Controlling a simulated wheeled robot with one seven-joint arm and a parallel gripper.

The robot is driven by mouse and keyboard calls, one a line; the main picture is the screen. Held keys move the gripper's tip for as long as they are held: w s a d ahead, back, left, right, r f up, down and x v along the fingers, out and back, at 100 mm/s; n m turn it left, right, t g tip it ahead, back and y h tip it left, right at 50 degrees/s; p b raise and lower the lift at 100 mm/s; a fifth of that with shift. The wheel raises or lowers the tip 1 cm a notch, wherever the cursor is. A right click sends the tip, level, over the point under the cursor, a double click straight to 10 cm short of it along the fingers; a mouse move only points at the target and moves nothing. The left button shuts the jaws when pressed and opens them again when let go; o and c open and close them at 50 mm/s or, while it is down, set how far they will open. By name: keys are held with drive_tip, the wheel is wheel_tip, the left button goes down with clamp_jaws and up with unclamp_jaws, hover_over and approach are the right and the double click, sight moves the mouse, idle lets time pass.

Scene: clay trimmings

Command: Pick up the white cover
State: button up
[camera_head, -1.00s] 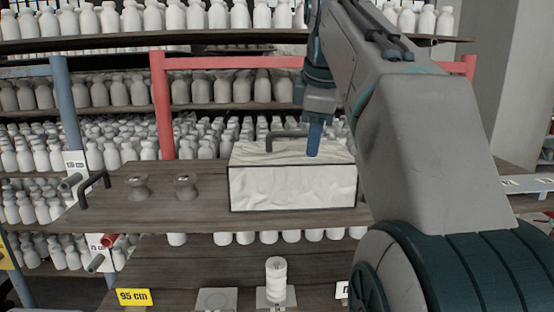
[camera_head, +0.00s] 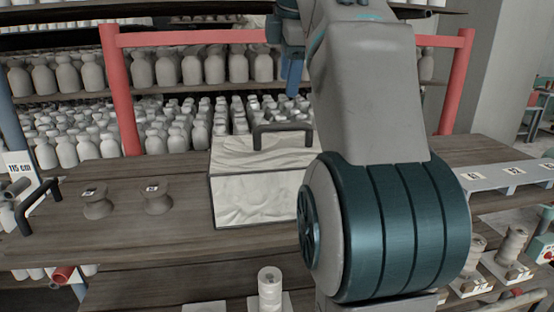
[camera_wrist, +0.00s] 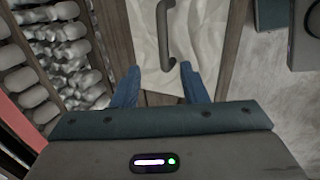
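The white cover (camera_head: 255,198) is a box-like piece with creased white faces, dark edges and a dark bar handle (camera_head: 283,128) on top. It stands on the wooden table, its right part hidden behind my arm. My gripper (camera_head: 291,80) shows one blue finger above and behind the handle in the head view. In the wrist view the blue fingers of my gripper (camera_wrist: 160,85) are spread apart and empty. The handle (camera_wrist: 166,35) and the white top of the cover (camera_wrist: 142,30) lie beyond the fingertips, with a gap between.
Two grey spools (camera_head: 97,203) stand left of the cover on the table (camera_head: 130,240). Red posts (camera_head: 122,95) and shelves of white bottles (camera_head: 205,68) stand behind. A numbered ledge (camera_head: 510,172) is at the right.

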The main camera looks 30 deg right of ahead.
sight(284, 124)
drive_tip(key=x, duration=0.2)
drive_tip(key=b+x, duration=0.1)
drive_tip(key=x, duration=0.3)
drive_tip(key=shift+s+d+f, duration=0.15)
drive_tip(key=shift+d+f, duration=0.1)
drive_tip(key=shift+d, duration=0.05)
drive_tip(key=shift+a+b+x, duration=0.15)
drive_tip(key=shift+b+x, duration=0.1)
drive_tip(key=shift+x, duration=1.2)
drive_tip(key=shift+a+b+x, duration=0.2)
drive_tip(key=shift+b+x, duration=0.05)
drive_tip(key=shift+x, duration=1.25)
clamp_jaws()
